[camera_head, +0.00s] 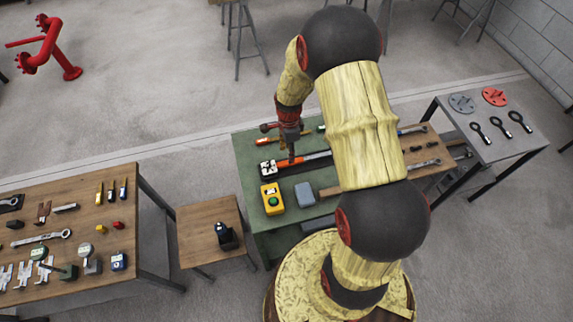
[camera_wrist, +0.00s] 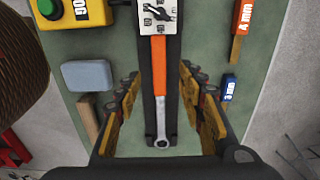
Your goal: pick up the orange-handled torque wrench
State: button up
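The orange-handled torque wrench (camera_wrist: 160,88) lies along a dark strip in the middle of the wrist view. Its silver ring end (camera_wrist: 162,138) points to the bottom of that view. My gripper (camera_wrist: 160,78) is open, with one finger on each side of the handle. Gaps show on both sides. In the head view my gripper (camera_head: 291,158) points down over the wrench; its exact height is unclear.
A yellow box with a green button (camera_head: 272,198) and a grey-blue block (camera_head: 305,194) are near the wrench. Orange (camera_wrist: 242,18) and blue (camera_wrist: 229,88) handles marked in mm lie right in the wrist view. A small stool (camera_head: 200,214) and crowded wooden table (camera_head: 80,210) are left.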

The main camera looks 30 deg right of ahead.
aim_at(304, 161)
jog(key=shift+d+f+b, duration=0.1)
jog(key=shift+f+b, duration=0.6)
jog(key=shift+f, duration=3.2)
jog(key=shift+c, duration=1.3)
grip_shut()
jog(key=shift+r, duration=0.1)
